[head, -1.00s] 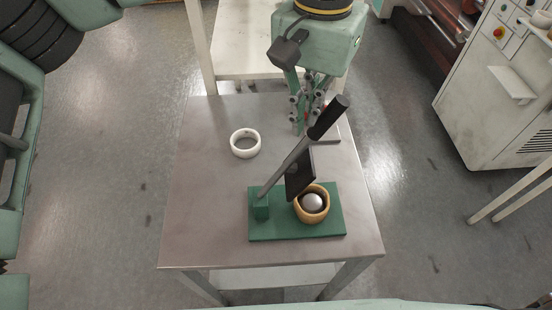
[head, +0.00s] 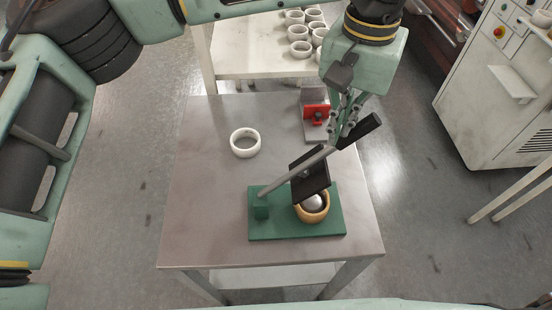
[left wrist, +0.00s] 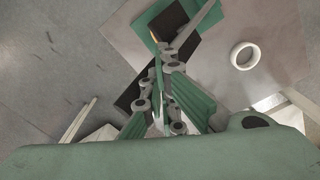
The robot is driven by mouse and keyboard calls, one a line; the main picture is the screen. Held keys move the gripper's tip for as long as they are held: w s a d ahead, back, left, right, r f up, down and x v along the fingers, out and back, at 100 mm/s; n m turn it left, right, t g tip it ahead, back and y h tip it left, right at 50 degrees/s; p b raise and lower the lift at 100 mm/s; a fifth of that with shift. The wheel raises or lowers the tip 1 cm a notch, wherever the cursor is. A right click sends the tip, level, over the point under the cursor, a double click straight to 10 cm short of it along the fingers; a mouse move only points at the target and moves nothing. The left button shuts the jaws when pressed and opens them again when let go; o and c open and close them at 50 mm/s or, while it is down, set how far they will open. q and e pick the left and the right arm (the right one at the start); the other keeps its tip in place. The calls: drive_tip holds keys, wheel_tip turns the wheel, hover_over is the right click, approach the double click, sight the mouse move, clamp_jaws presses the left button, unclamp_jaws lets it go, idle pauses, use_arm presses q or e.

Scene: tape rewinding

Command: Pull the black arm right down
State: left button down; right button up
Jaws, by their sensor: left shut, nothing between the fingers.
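The black arm is a lever with a grey rod (head: 283,178), a black handle (head: 360,132) and a black plate (head: 309,173). It hinges at a small block on the green base (head: 270,231) and slants up to the right. The plate hangs over a tan ring (head: 313,216) around a silver core (head: 312,203) and hides part of both. My left gripper (head: 339,137) is shut and empty, at the upper side of the lever where handle and rod meet. It also shows in the left wrist view (left wrist: 163,58), over the lever. My right gripper is not in view.
A white ring (head: 235,150) lies loose on the metal table (head: 200,215). A red part on a grey base (head: 317,112) stands at the back. A pale table (head: 250,62) behind holds several white rings (head: 301,49). The table's left side is clear.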

use_arm(q)
drive_tip(key=shift+d+f, duration=0.55)
drive_tip(key=shift+d, duration=0.35)
drive_tip(key=shift+d+f+b, duration=0.5)
drive_tip(key=shift+d+f, duration=1.1)
drive_tip(key=shift+d, duration=0.1)
drive_tip(key=shift+d+f+b, duration=0.4)
drive_tip(key=shift+d+f, duration=0.3)
drive_tip(key=shift+f, duration=0.25)
drive_tip(key=shift+d+f+b, duration=0.35)
drive_tip(key=shift+d+f, duration=0.35)
drive_tip(key=shift+f, duration=0.25)
